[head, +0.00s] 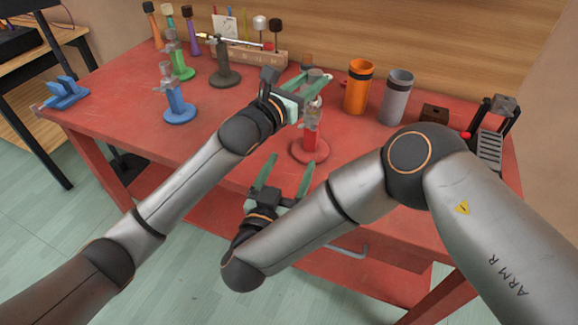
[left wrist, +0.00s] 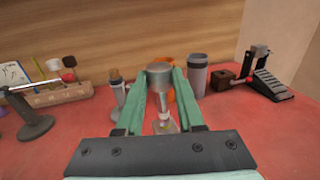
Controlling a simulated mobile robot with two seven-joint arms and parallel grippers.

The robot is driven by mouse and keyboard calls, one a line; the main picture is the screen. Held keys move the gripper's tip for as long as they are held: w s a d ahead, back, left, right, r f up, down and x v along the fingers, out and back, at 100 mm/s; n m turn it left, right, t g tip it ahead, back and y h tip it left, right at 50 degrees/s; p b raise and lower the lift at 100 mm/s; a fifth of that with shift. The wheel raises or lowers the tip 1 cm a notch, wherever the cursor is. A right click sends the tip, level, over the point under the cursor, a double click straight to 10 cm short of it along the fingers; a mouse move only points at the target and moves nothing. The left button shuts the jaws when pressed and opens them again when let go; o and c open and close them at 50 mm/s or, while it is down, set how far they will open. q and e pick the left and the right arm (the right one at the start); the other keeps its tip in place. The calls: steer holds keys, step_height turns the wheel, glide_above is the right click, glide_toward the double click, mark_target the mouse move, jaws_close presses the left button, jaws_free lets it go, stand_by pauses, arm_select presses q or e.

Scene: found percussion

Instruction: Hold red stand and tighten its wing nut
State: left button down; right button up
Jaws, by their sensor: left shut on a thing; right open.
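The red stand (head: 312,138) stands upright on the red table, with a round red base, a red post and a grey upper part. My left gripper (head: 315,84) is shut on its grey top part, which also shows between the fingers in the left wrist view (left wrist: 160,76). A pale, clear-looking fitting (left wrist: 164,125), perhaps the wing nut, shows below the grey part; its details are too small to tell. My right gripper (head: 290,162) is open and empty, in front of the stand near the table's front edge, apart from the post.
An orange cup (head: 358,86) and grey cup (head: 397,97) stand right of the red stand. A brown block (head: 434,113) and a pedal (head: 490,138) are farther right. Blue (head: 178,106), green (head: 181,68) and dark grey (head: 224,70) stands are left. A mallet rack (head: 258,59) is behind.

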arm_select(q)
steer(key=shift+c, duration=2.2)
jaws_free()
